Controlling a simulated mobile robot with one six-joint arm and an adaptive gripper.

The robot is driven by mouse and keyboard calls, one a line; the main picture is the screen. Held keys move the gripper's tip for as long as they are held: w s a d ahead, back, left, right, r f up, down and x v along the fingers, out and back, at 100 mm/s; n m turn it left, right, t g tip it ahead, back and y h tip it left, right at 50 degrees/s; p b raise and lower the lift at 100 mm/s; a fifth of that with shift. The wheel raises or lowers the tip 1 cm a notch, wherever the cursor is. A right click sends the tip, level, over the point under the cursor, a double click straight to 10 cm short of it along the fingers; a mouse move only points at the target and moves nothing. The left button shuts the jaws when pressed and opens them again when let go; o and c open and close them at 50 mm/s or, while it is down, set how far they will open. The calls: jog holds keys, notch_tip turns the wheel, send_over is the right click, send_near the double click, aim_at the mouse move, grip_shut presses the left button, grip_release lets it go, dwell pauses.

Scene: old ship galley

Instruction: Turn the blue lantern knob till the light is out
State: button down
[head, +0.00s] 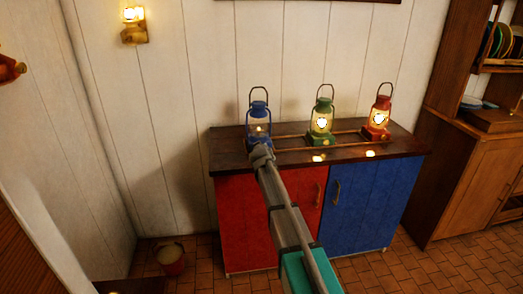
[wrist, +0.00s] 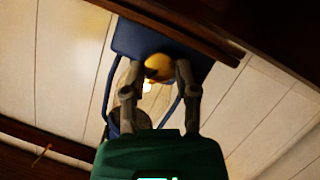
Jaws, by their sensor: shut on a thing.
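The blue lantern (head: 258,118) stands at the left end of the dark cabinet top in the head view. A small, dim glow shows in its glass, weaker than in the other two lanterns. My gripper (head: 262,154) is at the lantern's front base and hides the knob there. In the wrist view the blue lantern base (wrist: 190,42) fills the upper middle. A yellow, brass-like knob (wrist: 158,68) sits between the fingers of my gripper (wrist: 158,76), which are shut on it. A small glow shows just below the knob.
A green lantern (head: 322,118) and a red lantern (head: 378,115) stand lit to the right, behind a thin rail (head: 298,149). The cabinet has a red door (head: 245,215) and a blue door (head: 365,205). A bucket (head: 171,260) stands on the floor at left. A wall lamp (head: 134,30) glows.

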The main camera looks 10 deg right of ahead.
jog(key=shift+a+f+n+t+h+b, duration=0.15)
jog(key=shift+n+t+h+b, duration=0.15)
jog(key=shift+n+h+b, duration=0.95)
jog(key=shift+n+y+p, duration=0.25)
jog(key=shift+n+p, duration=0.2)
jog(key=shift+c, duration=1.9)
grip_release()
jog(key=shift+m, duration=0.3)
